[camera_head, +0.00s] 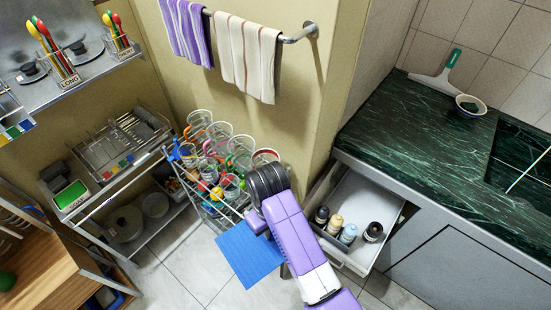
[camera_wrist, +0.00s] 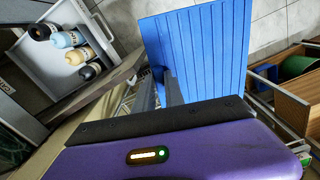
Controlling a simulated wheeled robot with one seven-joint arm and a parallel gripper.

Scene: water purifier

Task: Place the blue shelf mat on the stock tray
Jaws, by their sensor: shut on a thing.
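The blue shelf mat (camera_head: 248,258) is a flat ribbed sheet, held tilted above the tiled floor, in front of the wire rack. My gripper (camera_head: 258,226) is shut on its edge. In the wrist view the mat (camera_wrist: 207,50) stretches away from my gripper (camera_wrist: 170,88), and the fingers meet its left edge. My purple arm hides part of the floor and rack in the head view. No label marks the stock tray, so I cannot tell which surface it is.
A wire rack with several cups (camera_head: 218,130) stands behind the mat. An open drawer (camera_head: 355,200) with several bottles (camera_head: 348,233) is at right, below the green marble counter (camera_head: 425,130). A metal shelf unit (camera_head: 110,165) and a wooden cabinet (camera_head: 40,265) stand at left. Floor shows between them.

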